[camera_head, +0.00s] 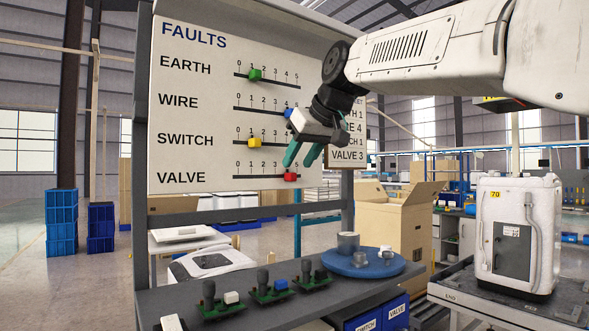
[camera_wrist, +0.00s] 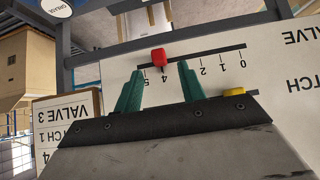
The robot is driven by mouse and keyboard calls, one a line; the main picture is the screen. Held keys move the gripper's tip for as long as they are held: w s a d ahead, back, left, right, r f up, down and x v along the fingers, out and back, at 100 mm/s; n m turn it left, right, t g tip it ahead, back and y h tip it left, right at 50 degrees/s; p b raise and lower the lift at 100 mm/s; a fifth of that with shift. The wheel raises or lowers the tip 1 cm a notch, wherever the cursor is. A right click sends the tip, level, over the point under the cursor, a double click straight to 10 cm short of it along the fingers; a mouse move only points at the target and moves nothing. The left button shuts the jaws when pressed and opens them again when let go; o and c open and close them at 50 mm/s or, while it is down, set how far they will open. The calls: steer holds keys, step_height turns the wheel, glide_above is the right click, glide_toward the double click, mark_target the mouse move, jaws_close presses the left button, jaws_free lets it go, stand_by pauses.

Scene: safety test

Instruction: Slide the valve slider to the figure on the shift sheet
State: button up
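The red valve slider (camera_head: 290,177) sits on the bottom slot of the white FAULTS board (camera_head: 185,120), at about 4. In the wrist view the red slider (camera_wrist: 158,55) shows upside down near the 4 mark. The shift sheet (camera_head: 347,155), partly hidden by my arm, reads VALVE 3; that line also shows inverted on the sheet in the wrist view (camera_wrist: 68,114). My gripper (camera_head: 299,163) is open and empty before the board, just above the slider. In the wrist view the teal fingertips of my gripper (camera_wrist: 160,70) appear on either side of the slider, apart from it.
The green earth slider (camera_head: 254,74) is near 1, the blue wire slider (camera_head: 289,112) near 4, and the yellow switch slider (camera_head: 254,143) near 1. Below, a grey bench (camera_head: 240,316) holds several green circuit modules (camera_head: 270,292) and a blue round tray (camera_head: 340,268).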

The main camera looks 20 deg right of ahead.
mark_target(295, 168)
steer(key=shift+x, duration=1.8)
steer(key=shift+c, duration=0.3)
